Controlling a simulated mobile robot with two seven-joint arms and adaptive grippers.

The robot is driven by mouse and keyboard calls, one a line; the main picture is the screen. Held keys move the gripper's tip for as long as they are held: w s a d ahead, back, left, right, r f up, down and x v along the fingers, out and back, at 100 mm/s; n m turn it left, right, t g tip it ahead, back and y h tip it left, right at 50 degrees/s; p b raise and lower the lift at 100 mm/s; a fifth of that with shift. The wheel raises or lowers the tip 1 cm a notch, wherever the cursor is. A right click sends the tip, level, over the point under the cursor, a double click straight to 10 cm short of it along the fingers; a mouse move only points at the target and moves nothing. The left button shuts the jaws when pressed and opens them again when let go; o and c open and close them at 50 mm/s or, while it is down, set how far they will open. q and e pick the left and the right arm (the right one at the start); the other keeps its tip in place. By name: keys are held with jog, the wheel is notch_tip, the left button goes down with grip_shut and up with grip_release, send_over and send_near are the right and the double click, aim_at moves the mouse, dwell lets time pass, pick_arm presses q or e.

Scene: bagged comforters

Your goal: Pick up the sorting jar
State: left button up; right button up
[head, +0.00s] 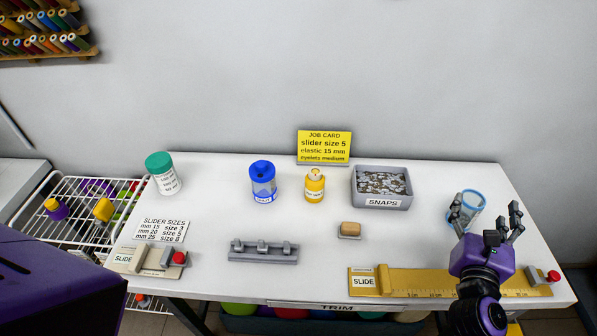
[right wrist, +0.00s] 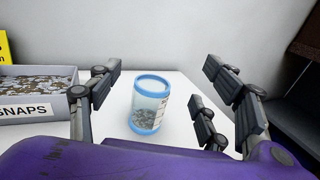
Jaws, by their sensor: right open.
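The jar (head: 470,207) with light blue rims stands at the right end of the white table, partly hidden behind my right gripper's fingers in the head view. In the right wrist view the jar (right wrist: 151,104) is upright and clear, with small grey pieces in its lower part and a label on its side. My right gripper (head: 487,217) is open, its fingers reaching toward the jar. In the wrist view the jar lies between the spread fingers, beyond them, with no visible contact. My left gripper is not in view.
A grey SNAPS bin (head: 382,187) stands left of the jar. A wooden ruler slide (head: 415,281) lies at the front right under my arm. A yellow bottle (head: 315,187), blue-lidded jar (head: 263,183) and green-lidded jar (head: 164,174) stand further left. Table is clear around the jar.

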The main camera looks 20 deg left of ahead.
aim_at(469, 204)
notch_tip(469, 204, down, 7)
jog(key=b, duration=0.2)
jog(key=shift+s+a+f+b, duration=0.1)
jog(key=shift+a+f+b, duration=0.1)
jog(key=shift+b, duration=0.15)
jog(key=shift+w+d+r, duration=0.1)
jog(key=shift+w+r, duration=0.35)
jog(key=shift+r, duration=0.05)
jog(key=shift+w, duration=0.25)
jog(key=w, duration=0.6)
jog(key=shift+w+d, duration=0.15)
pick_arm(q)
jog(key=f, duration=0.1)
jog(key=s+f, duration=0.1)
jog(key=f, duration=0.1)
pick_arm(e)
jog(key=shift+c, duration=0.5)
jog(key=c, duration=1.2)
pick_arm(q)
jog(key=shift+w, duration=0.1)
